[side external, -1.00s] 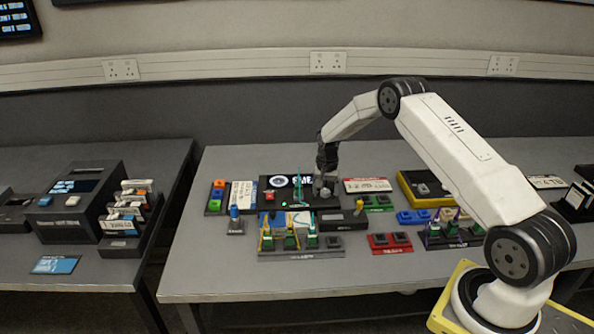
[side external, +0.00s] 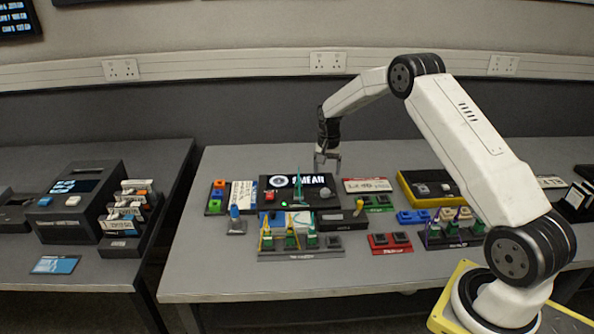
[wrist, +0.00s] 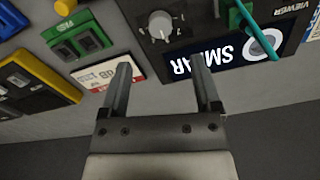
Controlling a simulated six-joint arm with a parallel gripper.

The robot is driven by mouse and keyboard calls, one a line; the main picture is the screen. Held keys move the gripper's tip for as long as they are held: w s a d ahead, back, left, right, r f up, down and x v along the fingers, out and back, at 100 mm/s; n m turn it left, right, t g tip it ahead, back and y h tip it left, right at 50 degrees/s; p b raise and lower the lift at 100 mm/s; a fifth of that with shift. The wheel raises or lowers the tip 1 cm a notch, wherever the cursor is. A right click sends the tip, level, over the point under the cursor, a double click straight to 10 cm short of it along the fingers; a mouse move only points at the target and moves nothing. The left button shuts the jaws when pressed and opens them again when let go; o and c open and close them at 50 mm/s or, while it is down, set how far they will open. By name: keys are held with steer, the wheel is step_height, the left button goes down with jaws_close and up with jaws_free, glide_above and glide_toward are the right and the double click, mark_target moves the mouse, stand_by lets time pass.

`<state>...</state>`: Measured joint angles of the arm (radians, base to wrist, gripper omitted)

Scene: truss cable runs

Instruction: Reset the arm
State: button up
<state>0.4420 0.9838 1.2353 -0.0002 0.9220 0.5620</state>
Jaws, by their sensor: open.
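My gripper (side external: 327,163) hangs from my white arm above the back edge of the black viewer console. It points down, and its jaws are apart with nothing between them. In the wrist view my gripper (wrist: 162,88) shows two separate grey fingers, with bare table and part of the console between them. The console (side external: 265,197) has a lit screen (wrist: 236,55) with white lettering and a grey knob (wrist: 160,25). The fingers look clear of the console and of the red-and-white card (side external: 367,185) to its right.
Green (side external: 378,203), red (side external: 390,243) and blue (side external: 413,217) socket blocks and a yellow-rimmed tray (side external: 405,186) stand to the right. A rack with coloured wires (side external: 300,252) stands in front. A second table (side external: 90,275) is at left. The back of the main table is mostly clear.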

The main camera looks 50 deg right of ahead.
steer(key=shift+a, duration=0.1)
steer(key=s+a+r+n+t, duration=0.1)
steer(key=s+a+r+n, duration=0.3)
steer(key=s+a, duration=0.45)
steer(key=s+a+r+n+t, duration=0.1)
steer(key=s+a+r+n, duration=0.4)
steer(key=a, duration=0.7)
steer(key=s+a+n, duration=0.2)
steer(key=s+a, duration=0.1)
steer(key=s, duration=0.7)
steer(key=shift+a+f+t, duration=0.3)
steer(key=shift+a+f, duration=0.05)
